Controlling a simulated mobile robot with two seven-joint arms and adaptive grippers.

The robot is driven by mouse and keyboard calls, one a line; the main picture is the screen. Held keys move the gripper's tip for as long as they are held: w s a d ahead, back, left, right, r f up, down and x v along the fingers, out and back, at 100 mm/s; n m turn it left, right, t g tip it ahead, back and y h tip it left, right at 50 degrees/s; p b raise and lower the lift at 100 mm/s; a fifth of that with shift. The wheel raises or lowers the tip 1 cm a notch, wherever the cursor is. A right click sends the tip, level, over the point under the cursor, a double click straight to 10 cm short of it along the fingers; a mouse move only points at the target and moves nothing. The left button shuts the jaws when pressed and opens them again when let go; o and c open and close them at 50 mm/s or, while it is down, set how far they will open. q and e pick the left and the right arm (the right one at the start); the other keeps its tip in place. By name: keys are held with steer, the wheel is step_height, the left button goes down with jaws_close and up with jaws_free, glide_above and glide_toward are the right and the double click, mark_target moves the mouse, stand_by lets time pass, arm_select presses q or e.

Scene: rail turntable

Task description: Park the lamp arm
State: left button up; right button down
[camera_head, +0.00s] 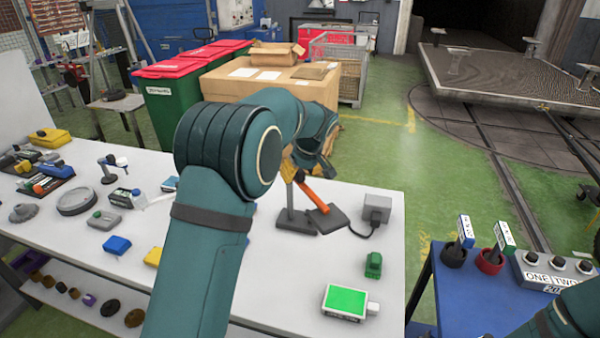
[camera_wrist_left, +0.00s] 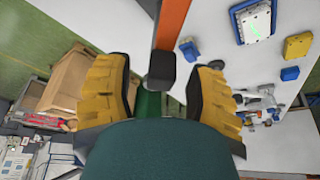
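The lamp arm (camera_head: 318,191) is an orange bar on a dark grey stand (camera_head: 291,208), in the middle of the head view. It slopes down to the right, with a dark square piece (camera_head: 326,218) at its lower end. My left gripper (camera_head: 289,171) is at the top of the stand, partly hidden behind my own arm. In the left wrist view, its yellow fingers (camera_wrist_left: 160,90) are spread apart. The orange bar (camera_wrist_left: 173,22) and its dark end (camera_wrist_left: 162,68) show between them, with gaps on both sides. My right gripper is out of view.
A grey box (camera_head: 376,209) with a cable stands right of the lamp on the white table (camera_head: 270,285). A green-faced device (camera_head: 345,302) and small green block (camera_head: 373,265) lie nearer. A blue table (camera_head: 450,300) with a button box (camera_head: 555,270) is at right.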

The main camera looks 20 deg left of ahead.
mark_target(309, 189)
arm_select(q)
steer(key=v, duration=1.2)
steer(key=shift+f, duration=0.1)
